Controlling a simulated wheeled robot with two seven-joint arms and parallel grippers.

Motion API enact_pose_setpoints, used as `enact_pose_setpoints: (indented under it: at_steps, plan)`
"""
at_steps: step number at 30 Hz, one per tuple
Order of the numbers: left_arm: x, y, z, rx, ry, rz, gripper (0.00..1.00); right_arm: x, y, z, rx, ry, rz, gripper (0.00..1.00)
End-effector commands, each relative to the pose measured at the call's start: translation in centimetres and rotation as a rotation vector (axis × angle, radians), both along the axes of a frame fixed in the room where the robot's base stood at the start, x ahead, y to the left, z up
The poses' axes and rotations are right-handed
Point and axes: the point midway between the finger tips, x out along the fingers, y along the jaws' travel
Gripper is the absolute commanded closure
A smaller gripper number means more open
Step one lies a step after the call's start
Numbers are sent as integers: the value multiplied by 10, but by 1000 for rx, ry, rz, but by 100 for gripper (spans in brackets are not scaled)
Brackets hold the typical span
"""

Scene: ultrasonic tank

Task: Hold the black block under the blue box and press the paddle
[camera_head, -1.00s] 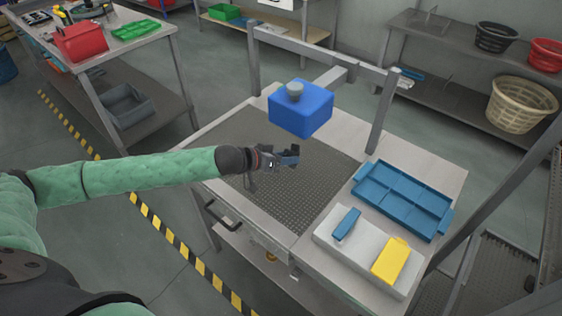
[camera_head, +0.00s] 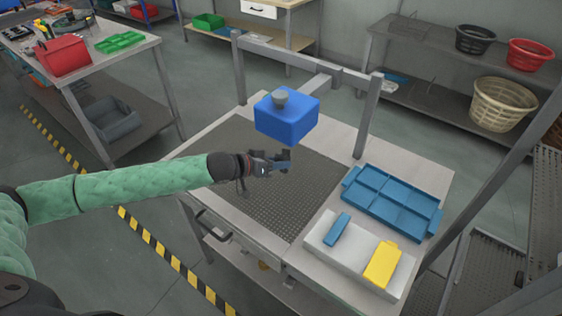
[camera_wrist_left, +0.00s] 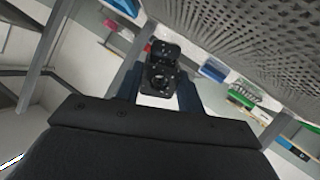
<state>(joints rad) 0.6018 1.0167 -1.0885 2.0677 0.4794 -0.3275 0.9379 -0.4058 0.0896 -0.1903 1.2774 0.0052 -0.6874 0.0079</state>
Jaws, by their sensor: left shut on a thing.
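The blue box (camera_head: 287,122) hangs from a grey frame above a dark perforated plate, with a grey knob on top. My left gripper (camera_head: 281,163) is just below the box in the head view, apart from it. It is shut on the black block (camera_wrist_left: 160,72), which shows between the blue fingers in the left wrist view. In the head view the block is small and dark by the fingertips. A blue piece (camera_head: 337,229) and a yellow piece (camera_head: 382,265) sit on a white base; I cannot tell which is the paddle. My right gripper is out of view.
A blue compartment tray (camera_head: 393,203) lies at the right of the bench. The perforated plate (camera_head: 240,140) under my arm is clear. The frame's upright posts (camera_head: 367,118) stand behind and beside the box. Shelves with baskets are further back.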

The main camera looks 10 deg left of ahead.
Motion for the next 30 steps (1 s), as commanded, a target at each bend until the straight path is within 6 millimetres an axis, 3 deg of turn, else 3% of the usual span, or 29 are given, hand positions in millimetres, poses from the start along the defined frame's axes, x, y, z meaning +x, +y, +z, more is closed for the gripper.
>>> enact_pose_setpoints:
  at_steps: [1,6,30]
  plan:
    - [0,0,1,0,-1,-1,98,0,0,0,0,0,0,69]
    - [-1,0,1,-1,-1,0,98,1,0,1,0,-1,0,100]
    - [-58,24,0,-1,1,1,98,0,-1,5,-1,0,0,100]
